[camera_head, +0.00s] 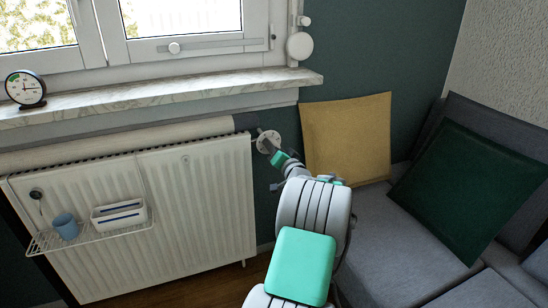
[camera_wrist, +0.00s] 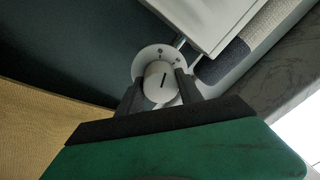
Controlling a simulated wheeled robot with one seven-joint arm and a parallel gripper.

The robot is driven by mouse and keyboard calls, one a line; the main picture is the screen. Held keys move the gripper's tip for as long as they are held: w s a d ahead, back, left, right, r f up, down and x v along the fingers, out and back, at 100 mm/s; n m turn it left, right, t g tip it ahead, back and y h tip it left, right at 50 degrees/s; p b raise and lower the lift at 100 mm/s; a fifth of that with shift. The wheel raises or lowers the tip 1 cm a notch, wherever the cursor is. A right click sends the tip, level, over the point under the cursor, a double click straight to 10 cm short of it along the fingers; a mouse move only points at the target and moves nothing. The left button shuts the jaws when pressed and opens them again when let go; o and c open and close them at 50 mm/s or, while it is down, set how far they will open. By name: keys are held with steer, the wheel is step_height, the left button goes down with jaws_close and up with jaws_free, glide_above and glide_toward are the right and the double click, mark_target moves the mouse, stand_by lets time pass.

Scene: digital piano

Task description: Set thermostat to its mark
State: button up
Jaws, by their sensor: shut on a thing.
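The thermostat is a white round dial plate (camera_head: 264,143) beside the upper right corner of the radiator. In the wrist view, its white knob (camera_wrist: 154,73) has a short dark line on its face, slightly tilted from vertical. Small dark marks show on the plate (camera_wrist: 150,53) behind the knob, at its upper right; their figures are too small to read. My gripper (camera_wrist: 160,80) is shut on the knob, with one dark finger on each side. In the head view, my gripper (camera_head: 274,148) partly hides the thermostat.
The white radiator (camera_head: 190,205) carries a wire rack with a blue cup (camera_head: 66,227) and a white box (camera_head: 119,215). A marble sill (camera_head: 170,98) with a small clock (camera_head: 25,89) lies above. A yellow cushion (camera_head: 347,135) on the grey sofa stands close to my arm's right.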

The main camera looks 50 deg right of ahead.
steer(key=shift+n+b, duration=1.2)
steer(key=shift+n, duration=0.1)
steer(key=o, duration=1.4)
steer(key=shift+c, duration=0.2)
steer(key=p+v, duration=0.1)
steer(key=v, duration=0.6)
steer(key=shift+s+a+p, duration=0.2)
steer(key=shift+s+p, duration=0.15)
